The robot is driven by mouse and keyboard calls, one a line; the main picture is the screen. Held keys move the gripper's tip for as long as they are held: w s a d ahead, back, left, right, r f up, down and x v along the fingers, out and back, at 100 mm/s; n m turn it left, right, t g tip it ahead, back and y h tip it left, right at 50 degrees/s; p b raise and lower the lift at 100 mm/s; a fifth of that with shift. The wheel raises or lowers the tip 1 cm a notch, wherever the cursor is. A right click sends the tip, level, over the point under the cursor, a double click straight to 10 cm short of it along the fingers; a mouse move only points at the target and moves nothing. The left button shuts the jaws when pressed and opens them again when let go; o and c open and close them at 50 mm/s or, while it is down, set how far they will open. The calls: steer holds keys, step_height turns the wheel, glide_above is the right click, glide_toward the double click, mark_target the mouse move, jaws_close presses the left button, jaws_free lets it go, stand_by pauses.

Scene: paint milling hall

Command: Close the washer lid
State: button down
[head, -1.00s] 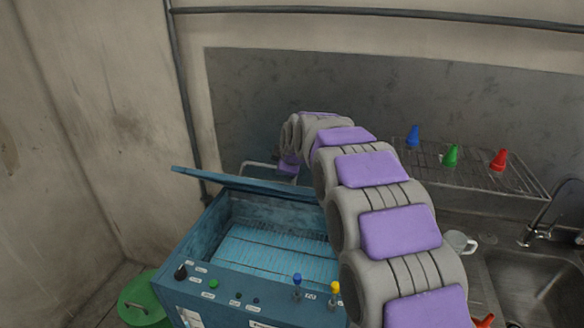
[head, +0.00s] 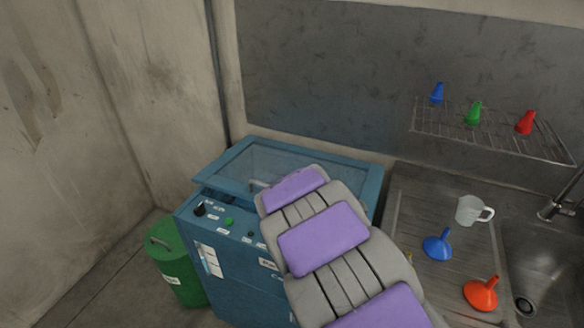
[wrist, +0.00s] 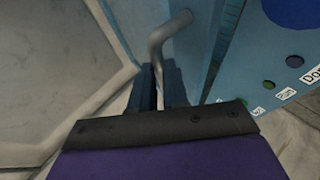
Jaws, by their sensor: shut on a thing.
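The blue washer (head: 240,270) stands in the middle of the head view. Its lid (head: 225,165), a blue frame around a see-through pane, is lowered over the top. A narrow dark gap shows under its front left corner, so it looks slightly raised. The grey lid handle (head: 258,184) is partly hidden by my arm. In the wrist view, my gripper (wrist: 160,82) is shut on the bent grey handle (wrist: 168,32), beside the washer's control panel (wrist: 290,65). My gripper is hidden behind my arm in the head view.
A green bin (head: 178,265) stands left of the washer. On the right, the steel sink counter (head: 400,205) holds a clear jug (head: 472,210), a blue funnel (head: 438,244) and an orange funnel (head: 481,294).

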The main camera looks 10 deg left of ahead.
steer(key=f, duration=0.2)
steer(key=s+f, duration=0.1)
steer(key=f, duration=0.2)
steer(key=shift+s+a, duration=0.1)
steer(key=shift+a, duration=0.1)
steer(key=shift+s+d+f, duration=0.15)
steer(key=shift+d+f, duration=0.05)
steer(key=shift+f, duration=0.2)
steer(key=shift+s+d+f, duration=0.15)
steer(key=shift+f, duration=0.2)
steer(key=shift+s+f, duration=0.4)
steer(key=shift+f, duration=0.1)
steer(key=c, duration=1.1)
jaws_free()
steer(key=shift+b, duration=0.3)
steer(key=shift+o, duration=0.6)
steer(key=shift+a+f, duration=0.15)
steer(key=shift+w+a, duration=0.1)
steer(key=shift+w, duration=0.1)
steer(key=shift+w+r, duration=0.2)
steer(key=shift+r, duration=0.05)
steer(key=shift+c, duration=0.3)
steer(key=shift+a+r, duration=0.1)
